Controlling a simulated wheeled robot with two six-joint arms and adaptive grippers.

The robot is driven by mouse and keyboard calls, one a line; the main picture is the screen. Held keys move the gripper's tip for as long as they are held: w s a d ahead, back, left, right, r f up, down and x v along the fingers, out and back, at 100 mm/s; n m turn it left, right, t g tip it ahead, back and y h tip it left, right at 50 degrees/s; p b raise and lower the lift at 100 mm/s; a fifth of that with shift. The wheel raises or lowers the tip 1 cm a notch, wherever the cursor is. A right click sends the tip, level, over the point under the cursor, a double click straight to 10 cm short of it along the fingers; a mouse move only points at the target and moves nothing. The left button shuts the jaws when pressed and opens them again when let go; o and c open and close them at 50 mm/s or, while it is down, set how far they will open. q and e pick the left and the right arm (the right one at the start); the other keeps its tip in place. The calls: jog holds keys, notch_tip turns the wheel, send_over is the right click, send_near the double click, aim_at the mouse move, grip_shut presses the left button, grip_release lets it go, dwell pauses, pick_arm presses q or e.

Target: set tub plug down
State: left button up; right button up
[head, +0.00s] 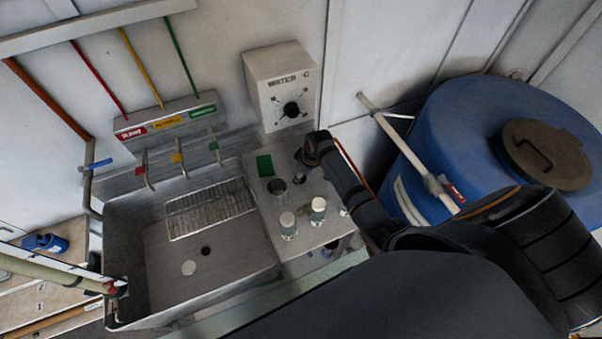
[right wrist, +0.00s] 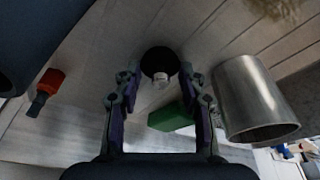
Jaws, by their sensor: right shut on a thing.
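My right gripper (head: 303,163) is over the back right part of the steel counter beside the sink. In the right wrist view its fingers (right wrist: 160,82) stand on either side of a black round piece with a small pale knob, which I take to be the tub plug (right wrist: 159,62). The gripper is shut on it. In the head view the plug is not clearly told apart from the dark gripper, and its height above the counter cannot be told. The sink tub (head: 160,290) has a dark drain hole (head: 206,251) and a pale disc lying near it. My left gripper is not in view.
A dial box (head: 280,85) is behind, and a blue drum (head: 450,110) with a pipe is at the right.

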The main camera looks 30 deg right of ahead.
jog(key=o, duration=1)
jog(key=shift+f, duration=0.1)
jog(key=b+v, duration=0.1)
jog(key=v, duration=1.1)
jog(key=shift+d, duration=0.15)
